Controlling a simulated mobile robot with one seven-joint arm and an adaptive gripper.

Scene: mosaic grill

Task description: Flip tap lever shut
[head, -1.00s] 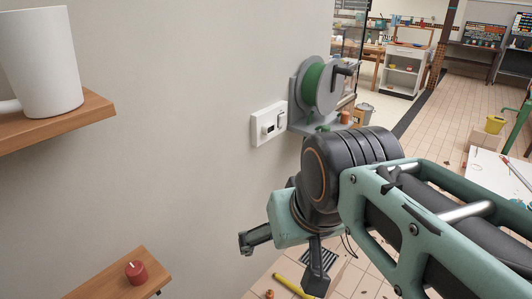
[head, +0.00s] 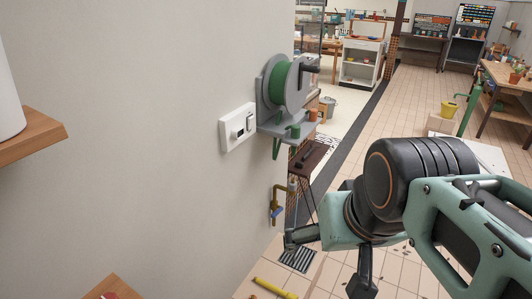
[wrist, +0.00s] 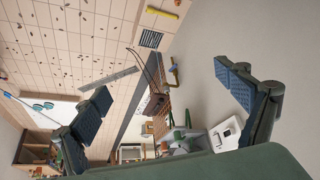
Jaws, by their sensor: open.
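A brass tap (head: 280,192) with a blue lever (head: 276,212) sticks out low on the grey wall, below the hose reel. The tap also shows in the wrist view (wrist: 174,72), between my fingers but farther off. The lever's exact angle is too small to tell. My gripper (head: 330,262) is open and empty, to the lower right of the tap in the head view and apart from it. Both fingers (wrist: 163,90) are spread wide in the wrist view.
A white wall switch box (head: 238,127) and a grey reel with green line (head: 288,85) stick out above the tap. A wooden shelf (head: 35,135) is at left. A yellow tool (head: 275,288) and a striped grate (head: 298,258) lie on the tiled floor.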

